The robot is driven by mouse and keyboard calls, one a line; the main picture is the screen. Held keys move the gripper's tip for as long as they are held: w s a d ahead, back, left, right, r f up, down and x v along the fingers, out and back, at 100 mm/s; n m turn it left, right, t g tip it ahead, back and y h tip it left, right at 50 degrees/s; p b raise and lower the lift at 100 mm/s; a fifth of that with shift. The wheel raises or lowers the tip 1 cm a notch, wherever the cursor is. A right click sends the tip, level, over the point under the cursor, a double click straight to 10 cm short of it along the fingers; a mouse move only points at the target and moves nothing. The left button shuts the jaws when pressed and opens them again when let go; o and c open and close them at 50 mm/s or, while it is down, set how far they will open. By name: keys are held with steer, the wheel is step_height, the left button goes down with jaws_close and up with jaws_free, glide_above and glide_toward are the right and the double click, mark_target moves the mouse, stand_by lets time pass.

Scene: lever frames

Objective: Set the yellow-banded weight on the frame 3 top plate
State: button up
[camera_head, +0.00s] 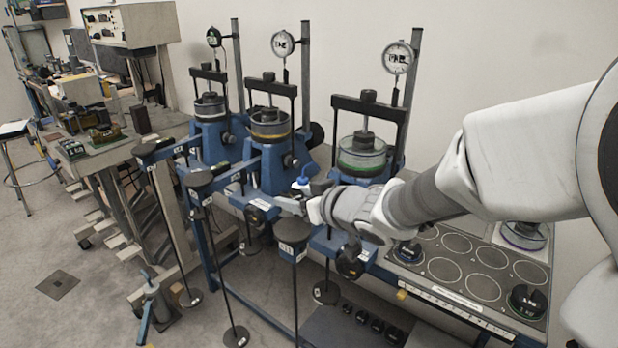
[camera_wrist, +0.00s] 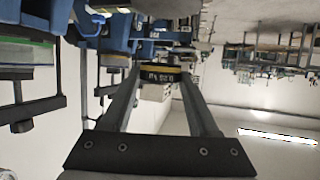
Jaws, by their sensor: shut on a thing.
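My gripper (camera_wrist: 158,80) is shut on the yellow-banded weight (camera_wrist: 160,75), a dark disc with a yellow band and pale lettering between the fingertips. In the head view my gripper (camera_head: 292,203) reaches left in front of the lever frames; I cannot make out the weight there. Three blue lever frames stand in a row, and the rightmost (camera_head: 362,150) has a green-banded cell. Frame numbers are not readable.
A cluttered bench (camera_head: 125,145) is at the left.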

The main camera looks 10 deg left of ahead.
mark_target(298, 233)
steer(key=shift+f+b, duration=2.9)
steer(key=shift+b, duration=0.2)
steer(key=shift+f, duration=0.35)
steer(key=o, duration=1.4)
